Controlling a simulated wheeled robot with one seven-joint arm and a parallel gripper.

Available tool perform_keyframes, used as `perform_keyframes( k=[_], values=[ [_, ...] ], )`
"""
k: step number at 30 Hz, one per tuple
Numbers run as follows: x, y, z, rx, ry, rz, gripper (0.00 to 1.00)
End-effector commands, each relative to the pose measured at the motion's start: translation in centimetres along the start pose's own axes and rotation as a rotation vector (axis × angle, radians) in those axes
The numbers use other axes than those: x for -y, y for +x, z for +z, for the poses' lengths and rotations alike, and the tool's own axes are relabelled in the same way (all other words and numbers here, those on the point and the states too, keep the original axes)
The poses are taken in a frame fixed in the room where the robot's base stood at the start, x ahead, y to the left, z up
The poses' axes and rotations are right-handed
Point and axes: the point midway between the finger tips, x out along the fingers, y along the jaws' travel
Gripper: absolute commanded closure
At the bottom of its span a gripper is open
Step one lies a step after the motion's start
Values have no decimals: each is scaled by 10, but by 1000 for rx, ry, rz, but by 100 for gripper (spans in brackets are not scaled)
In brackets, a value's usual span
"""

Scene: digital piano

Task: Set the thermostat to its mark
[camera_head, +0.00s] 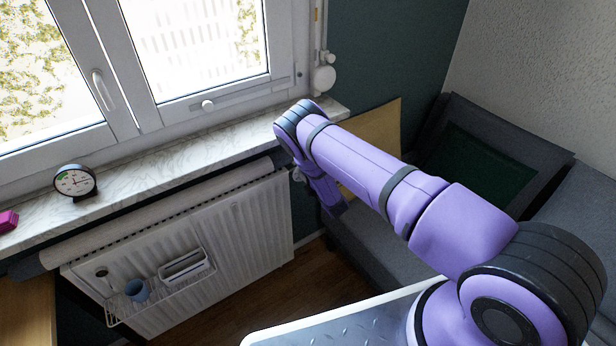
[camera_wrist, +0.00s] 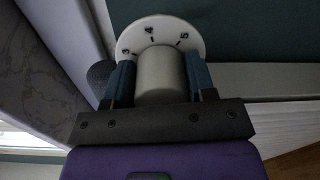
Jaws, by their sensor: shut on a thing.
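The thermostat knob (camera_wrist: 160,73) is a pale grey cylinder in the wrist view, with a round white dial plate (camera_wrist: 160,32) bearing dark marks behind it. My gripper (camera_wrist: 161,80) is shut on the knob, one blue-grey finger on each side. Which mark the knob points to cannot be told. In the head view my gripper (camera_head: 312,172) is at the upper right end of the radiator (camera_head: 235,235). The knob is mostly hidden there behind my arm; only a small pale part shows beside it.
A marble windowsill (camera_head: 150,172) runs above the radiator, with a round dial gauge (camera_head: 75,181) and a pink object (camera_head: 8,220) on it. A wire rack (camera_head: 160,290) with a blue cup (camera_head: 137,290) hangs on the radiator. A grey sofa (camera_head: 500,145) stands at the right.

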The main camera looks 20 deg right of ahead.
Motion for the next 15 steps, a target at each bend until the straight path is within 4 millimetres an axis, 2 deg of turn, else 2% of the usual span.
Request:
perform_keyframes(
  k=[8, 9, 12, 15],
  values=[
    [1, -1, 0, -1, -2, -2, 73],
    [1, -1, 0, -1, -2, -2, 47],
    [1, -1, 0, -1, -1, -2, 24],
    [1, 0, 0, -1, -1, -2, 24]
  ],
)
